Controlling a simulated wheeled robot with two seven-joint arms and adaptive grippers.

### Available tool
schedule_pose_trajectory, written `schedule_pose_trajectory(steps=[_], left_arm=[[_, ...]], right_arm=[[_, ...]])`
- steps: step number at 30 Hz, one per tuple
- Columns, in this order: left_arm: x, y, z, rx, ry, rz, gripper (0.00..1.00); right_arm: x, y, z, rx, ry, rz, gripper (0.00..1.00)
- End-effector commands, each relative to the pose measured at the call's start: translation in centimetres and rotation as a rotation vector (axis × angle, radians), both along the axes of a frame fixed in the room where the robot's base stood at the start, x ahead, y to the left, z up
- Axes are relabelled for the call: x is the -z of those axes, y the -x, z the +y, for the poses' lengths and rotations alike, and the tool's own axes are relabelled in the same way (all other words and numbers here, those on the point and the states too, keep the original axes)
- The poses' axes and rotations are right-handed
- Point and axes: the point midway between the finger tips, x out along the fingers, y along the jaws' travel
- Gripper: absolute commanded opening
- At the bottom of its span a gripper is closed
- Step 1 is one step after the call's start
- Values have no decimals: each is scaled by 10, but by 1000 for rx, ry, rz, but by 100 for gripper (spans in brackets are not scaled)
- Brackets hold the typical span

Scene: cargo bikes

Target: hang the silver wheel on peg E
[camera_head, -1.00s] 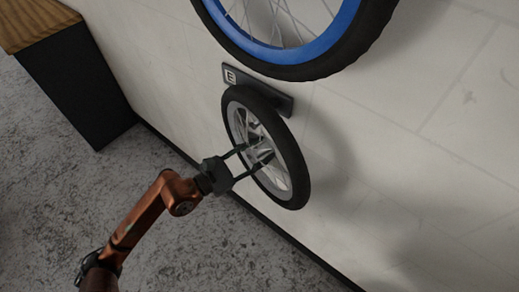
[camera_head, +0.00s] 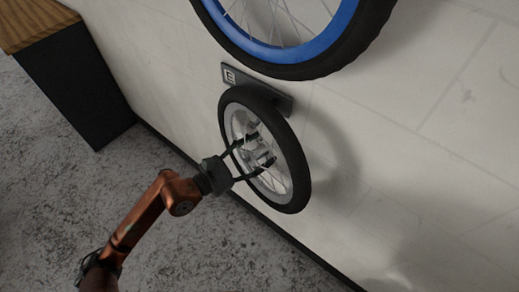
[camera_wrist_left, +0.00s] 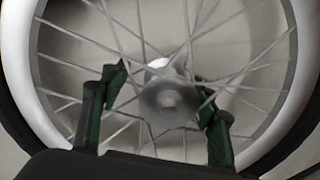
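The silver wheel (camera_head: 296,166), with a black tyre and silver rim and spokes, is upright against the wall just below the plate marked E (camera_head: 229,76). Its upper tyre overlaps the plate's lower part. The peg itself is hidden. My left gripper (camera_head: 262,151) is in front of the wheel, its fingers on either side of the hub. My right gripper is not in view.
A larger wheel with a blue rim (camera_head: 318,50) hangs directly above. A black cabinet with a wooden top (camera_head: 72,88) stands at the left. The pale wall is bare at the right, and the grey floor (camera_head: 205,258) is clear.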

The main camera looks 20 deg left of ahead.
Motion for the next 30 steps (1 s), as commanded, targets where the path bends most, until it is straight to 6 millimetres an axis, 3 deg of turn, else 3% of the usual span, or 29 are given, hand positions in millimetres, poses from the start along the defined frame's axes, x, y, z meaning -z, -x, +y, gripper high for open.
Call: schedule_pose_trajectory(steps=[11,30], left_arm=[[4,6,5,-2,-4,7,56],[2,89,61,1,-1,5,56]], right_arm=[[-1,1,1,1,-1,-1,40],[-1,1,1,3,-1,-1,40]])
